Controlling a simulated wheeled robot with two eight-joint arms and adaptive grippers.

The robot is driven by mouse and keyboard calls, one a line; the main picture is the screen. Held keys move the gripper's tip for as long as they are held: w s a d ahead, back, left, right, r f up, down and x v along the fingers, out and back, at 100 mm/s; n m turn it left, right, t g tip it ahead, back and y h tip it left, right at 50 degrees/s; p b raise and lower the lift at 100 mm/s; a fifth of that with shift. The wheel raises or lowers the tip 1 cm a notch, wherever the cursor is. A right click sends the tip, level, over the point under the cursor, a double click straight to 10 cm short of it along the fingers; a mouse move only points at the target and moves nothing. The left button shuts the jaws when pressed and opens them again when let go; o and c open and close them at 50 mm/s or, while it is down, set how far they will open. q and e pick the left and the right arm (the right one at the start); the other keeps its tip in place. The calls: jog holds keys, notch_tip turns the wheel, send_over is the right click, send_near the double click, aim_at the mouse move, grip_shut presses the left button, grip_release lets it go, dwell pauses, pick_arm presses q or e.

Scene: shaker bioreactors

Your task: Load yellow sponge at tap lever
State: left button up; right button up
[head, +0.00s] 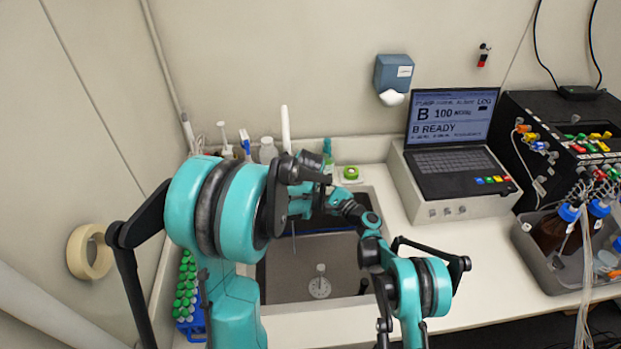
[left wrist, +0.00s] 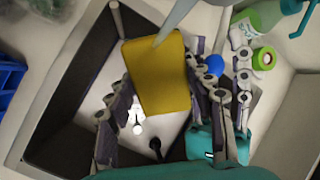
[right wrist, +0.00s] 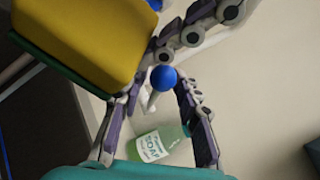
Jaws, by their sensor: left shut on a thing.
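The yellow sponge (left wrist: 158,78) is between the fingers of my left gripper (left wrist: 155,55), which is shut on it above the sink. In the right wrist view the sponge (right wrist: 85,38) shows at upper left with a green underside. A lever with a blue ball knob (right wrist: 163,78) stands between the spread fingertips of my right gripper (right wrist: 157,92). That gripper is open; I cannot tell whether it touches the lever. The knob also shows in the left wrist view (left wrist: 215,65), right of the sponge. In the head view my arms hide the sponge and knob.
A laptop (head: 450,160) is on the right; a blue rack with green caps (head: 186,300) is on the left.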

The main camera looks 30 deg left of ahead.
jog(key=v, duration=1.2)
jog(key=shift+a, duration=0.1)
jog(key=w+a, duration=0.1)
jog(key=a, duration=0.3)
jog(key=w+a+m+t+h, duration=0.1)
jog(key=a, duration=0.3)
jog(key=w+a+t+h, duration=0.1)
jog(key=a, duration=0.3)
jog(key=shift+w+a+r+m, duration=0.15)
jog(key=shift+a+r+m, duration=0.15)
jog(key=shift+r, duration=0.1)
grip_shut()
